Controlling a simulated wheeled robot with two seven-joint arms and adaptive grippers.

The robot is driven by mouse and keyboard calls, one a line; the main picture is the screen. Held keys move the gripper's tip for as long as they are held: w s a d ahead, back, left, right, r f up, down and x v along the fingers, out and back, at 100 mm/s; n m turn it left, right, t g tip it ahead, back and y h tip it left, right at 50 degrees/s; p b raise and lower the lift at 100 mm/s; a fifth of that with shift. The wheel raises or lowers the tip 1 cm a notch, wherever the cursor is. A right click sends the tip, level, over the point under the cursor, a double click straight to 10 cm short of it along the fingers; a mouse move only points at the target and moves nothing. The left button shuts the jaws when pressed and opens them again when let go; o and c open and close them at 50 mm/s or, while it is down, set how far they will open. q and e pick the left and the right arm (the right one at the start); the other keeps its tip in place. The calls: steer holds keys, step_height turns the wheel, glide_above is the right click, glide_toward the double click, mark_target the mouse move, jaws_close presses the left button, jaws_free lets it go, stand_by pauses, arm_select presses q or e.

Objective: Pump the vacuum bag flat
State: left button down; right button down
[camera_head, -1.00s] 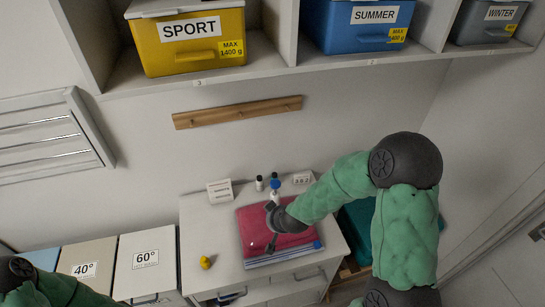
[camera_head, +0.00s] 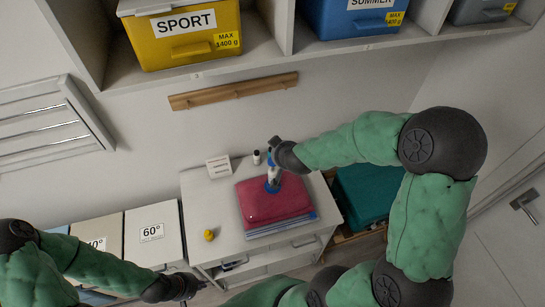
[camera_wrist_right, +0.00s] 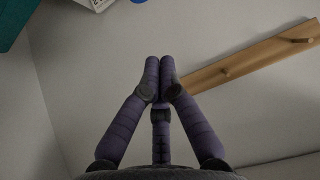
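The red-pink vacuum bag (camera_head: 258,207) lies on the white cabinet top in the head view, looking thick, with a blue-white layer at its front edge. A small white-bodied pump (camera_head: 273,175) with a blue base stands upright on its rear part. My right gripper (camera_head: 272,143) is at the pump's upper end; whether it touches is unclear. In the right wrist view my right gripper (camera_wrist_right: 160,62) has its fingers together with nothing visible between them. My left gripper (camera_head: 203,285) is low, in front of the cabinet and left of the bag; its fingers are too dark to read.
A yellow figure (camera_head: 209,235), a white card (camera_head: 218,166) and a small dark-capped bottle (camera_head: 256,157) stand on the cabinet. Shelves with a yellow SPORT box (camera_head: 185,52) hang above a wooden peg rail (camera_head: 235,91). A teal bin (camera_head: 365,197) is right of the cabinet.

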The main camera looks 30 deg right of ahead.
steer(key=b+x, duration=0.1)
steer(key=x, duration=0.8)
steer(key=shift+f+b, duration=0.1)
steer(key=shift+b, duration=0.25)
step_height(320, 180, down, 3)
steer(key=shift+w+f+b, duration=0.1)
steer(key=shift+b, duration=0.25)
steer(key=shift+f, duration=0.5)
